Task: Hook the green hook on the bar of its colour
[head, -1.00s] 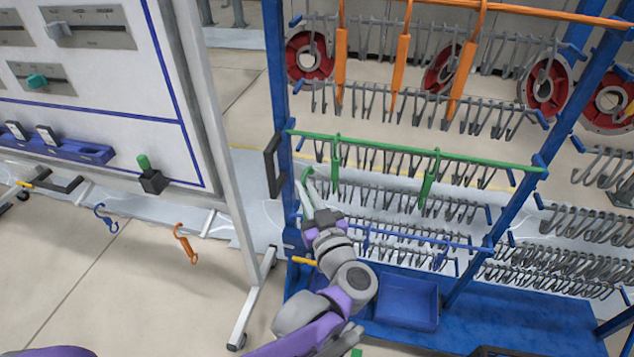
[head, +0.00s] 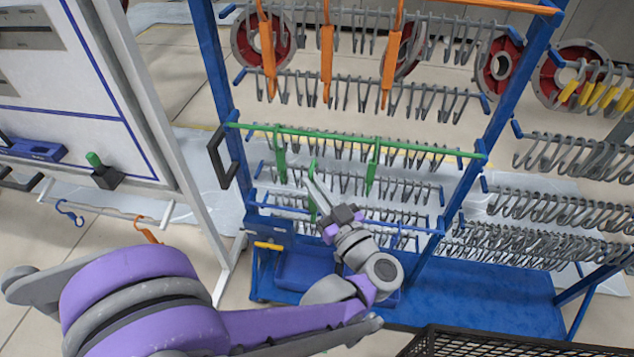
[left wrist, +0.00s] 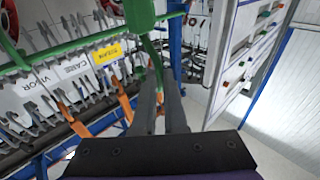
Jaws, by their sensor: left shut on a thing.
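My left gripper (head: 318,190) is shut on a green hook (head: 312,172) in front of the blue rack. The green bar (head: 330,138) crosses the rack, and two other green hooks hang on it, one left (head: 280,158) and one right (head: 372,168). The held hook is between these two in the picture, its top a little below the bar line. I cannot tell whether it touches the bar. The left wrist view shows the gripper's fingers (left wrist: 160,110) on the thin part of the held hook (left wrist: 141,14), with the green bar (left wrist: 65,46) behind. My right gripper is not in view.
Orange hooks (head: 327,62) hang on an orange bar above. Rows of grey hooks fill the rack behind and below. A white board (head: 40,85) stands left, with a blue handle (head: 65,212) and an orange hook (head: 146,235) below it. A black crate (head: 500,343) is at lower right.

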